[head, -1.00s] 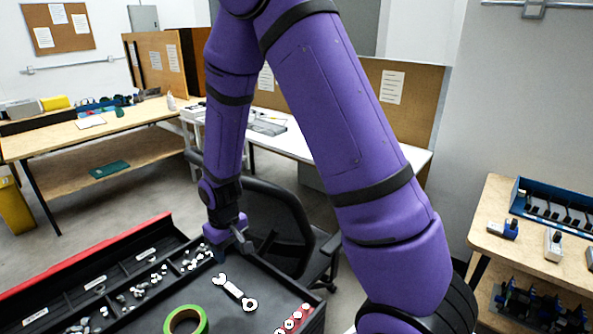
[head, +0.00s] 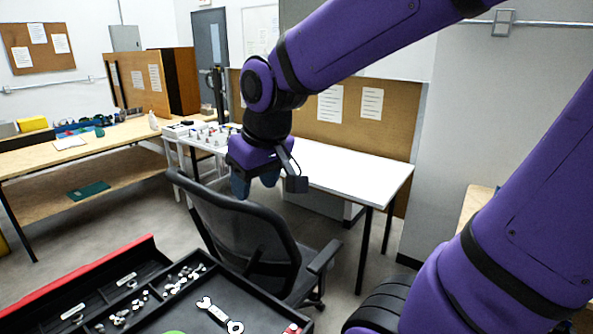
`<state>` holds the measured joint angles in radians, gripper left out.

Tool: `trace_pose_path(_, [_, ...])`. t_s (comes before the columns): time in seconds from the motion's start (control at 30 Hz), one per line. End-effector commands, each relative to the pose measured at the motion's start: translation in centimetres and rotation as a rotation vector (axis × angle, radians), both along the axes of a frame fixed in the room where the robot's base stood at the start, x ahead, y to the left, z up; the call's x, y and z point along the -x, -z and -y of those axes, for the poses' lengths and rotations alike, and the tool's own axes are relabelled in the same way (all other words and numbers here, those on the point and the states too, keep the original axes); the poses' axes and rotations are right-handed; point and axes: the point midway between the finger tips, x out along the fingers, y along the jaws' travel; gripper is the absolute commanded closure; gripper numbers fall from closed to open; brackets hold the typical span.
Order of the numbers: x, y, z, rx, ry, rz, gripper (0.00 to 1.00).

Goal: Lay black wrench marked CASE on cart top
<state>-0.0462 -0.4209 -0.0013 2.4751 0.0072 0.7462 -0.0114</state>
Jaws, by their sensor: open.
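A wrench shape (head: 219,314) with pale ends and a light label lies flat on the dark cart top (head: 187,318), at the bottom of the head view. I cannot read its marking, nor tell whether it is a loose wrench or a printed outline. No other wrench shows clearly.
A black mesh chair (head: 243,232) stands just behind the cart. Divided bins (head: 131,300) of small metal parts line the cart's left side, by a red edge (head: 85,268). A green tape roll (head: 172,332) barely shows. A white table (head: 345,170) stands behind the chair.

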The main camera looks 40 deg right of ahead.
Motion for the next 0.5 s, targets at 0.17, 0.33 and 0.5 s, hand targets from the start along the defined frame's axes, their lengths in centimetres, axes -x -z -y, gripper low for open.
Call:
trace_pose_path(0.17, [4.3,-2.7,0.7,-0.002,0.026,0.064,0.47])
trace_pose_path(0.33, [7.5,-4.1,1.1,-0.003,0.044,0.103,0.47])
trace_pose_path(0.5, [9.0,-4.5,1.2,-0.002,0.053,0.119,0.47])
